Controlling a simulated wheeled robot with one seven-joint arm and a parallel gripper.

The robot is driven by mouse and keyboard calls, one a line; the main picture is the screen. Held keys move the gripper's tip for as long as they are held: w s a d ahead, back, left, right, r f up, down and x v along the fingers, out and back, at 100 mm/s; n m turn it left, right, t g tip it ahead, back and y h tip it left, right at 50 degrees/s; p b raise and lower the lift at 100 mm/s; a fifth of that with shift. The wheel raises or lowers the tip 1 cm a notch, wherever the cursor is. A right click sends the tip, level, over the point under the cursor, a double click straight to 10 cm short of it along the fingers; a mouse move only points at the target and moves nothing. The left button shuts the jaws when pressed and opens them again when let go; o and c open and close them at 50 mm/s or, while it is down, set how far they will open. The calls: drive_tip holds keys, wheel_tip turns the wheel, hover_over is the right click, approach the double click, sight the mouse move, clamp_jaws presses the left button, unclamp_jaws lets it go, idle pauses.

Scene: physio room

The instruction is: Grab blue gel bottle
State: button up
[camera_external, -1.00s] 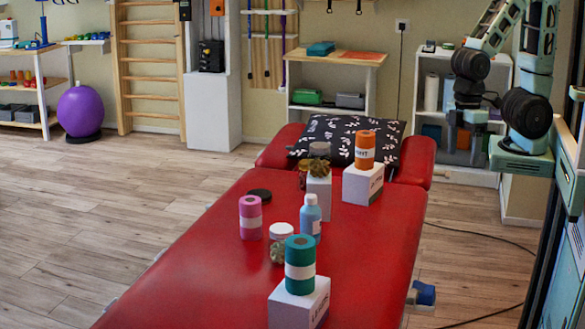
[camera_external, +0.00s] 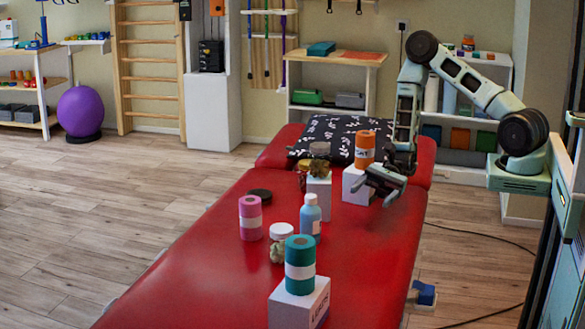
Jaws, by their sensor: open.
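The blue gel bottle (camera_external: 311,218) has a white cap and a pale label and stands upright on the red treatment table (camera_external: 225,285). It is in the middle of the table, to the right of a pink roll. My gripper (camera_external: 375,192) is open and empty. It hangs above the table's right side, up and to the right of the bottle and apart from it, in front of the white box that bears the orange roll. The bottle shows almost whole; only its foot is close to the jar in front.
Close around the bottle are a pink roll (camera_external: 250,218), a lidded jar (camera_external: 281,243) and a teal roll (camera_external: 300,265) on a white box (camera_external: 312,302). The table's right front is bare.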

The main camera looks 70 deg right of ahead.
sight(302, 215)
drive_tip(key=w+d+f+m+t, duration=0.1)
drive_tip(key=w+d+m+t, duration=0.1)
drive_tip(key=w+d+f+m+t+h, duration=0.1)
drive_tip(key=d+f+m+t, duration=0.1)
drive_tip(key=w+d+f+m+t+h, duration=0.1)
drive_tip(key=w+d+f+m+t, duration=0.1)
drive_tip(key=d+m, duration=0.1)
drive_tip(key=shift+w+f+t+b, duration=0.2)
drive_tip(key=shift+w+t+b, duration=0.1)
drive_tip(key=shift+w+t, duration=0.1)
drive_tip(key=shift+h, duration=0.3)
drive_tip(key=p+x, duration=0.1)
drive_tip(key=x, duration=1.6)
drive_tip(key=shift+r, duration=0.15)
drive_tip(key=shift+c, duration=0.3)
drive_tip(key=c, duration=1.2)
